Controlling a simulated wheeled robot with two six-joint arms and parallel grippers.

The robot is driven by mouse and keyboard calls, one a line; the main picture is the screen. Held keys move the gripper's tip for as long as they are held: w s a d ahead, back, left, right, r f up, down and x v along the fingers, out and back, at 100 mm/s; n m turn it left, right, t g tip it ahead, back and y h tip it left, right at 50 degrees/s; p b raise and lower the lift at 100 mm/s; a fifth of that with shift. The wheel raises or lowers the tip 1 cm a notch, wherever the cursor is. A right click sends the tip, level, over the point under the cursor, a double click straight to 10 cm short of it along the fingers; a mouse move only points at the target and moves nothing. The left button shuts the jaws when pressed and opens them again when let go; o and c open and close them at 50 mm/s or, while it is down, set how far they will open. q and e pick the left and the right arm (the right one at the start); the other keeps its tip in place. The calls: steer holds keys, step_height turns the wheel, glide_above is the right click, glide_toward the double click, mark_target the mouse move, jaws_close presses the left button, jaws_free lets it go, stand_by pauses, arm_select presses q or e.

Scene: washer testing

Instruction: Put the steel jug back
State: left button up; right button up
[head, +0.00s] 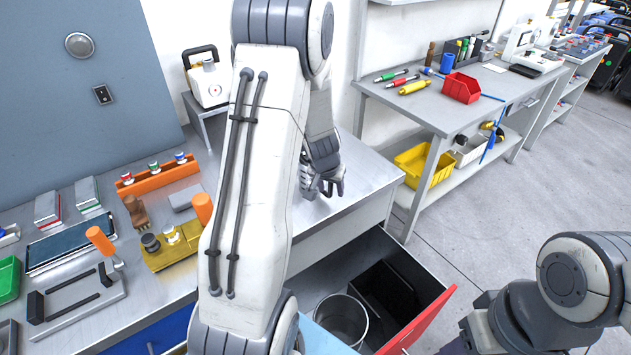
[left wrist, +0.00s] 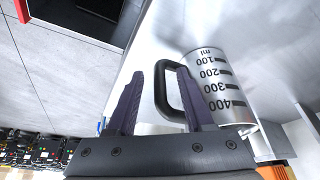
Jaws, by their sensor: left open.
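The steel jug (left wrist: 217,88) has black ml marks from 100 to 400 and a black handle (left wrist: 161,95). It is on the grey bench top in the left wrist view. My left gripper (left wrist: 160,78) is open, with its two dark fingers on either side of the handle. I cannot tell whether they touch it. In the head view my left gripper (head: 330,184) is over the right end of the bench, and my arm hides most or all of the jug. My right arm shows at the lower right, but its gripper is not visible.
An open drawer with a red front (head: 420,322) holds a round metal container (head: 342,318) and a dark box (head: 388,291). The bench (head: 365,172) has clear room around my left gripper. An orange rack (head: 158,178) and a yellow fixture (head: 172,245) stand left of my arm.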

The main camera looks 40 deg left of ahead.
arm_select(q)
jaws_close()
steer(key=shift+s+d, duration=0.1)
steer(key=shift+s, duration=0.05)
stand_by(1.2)
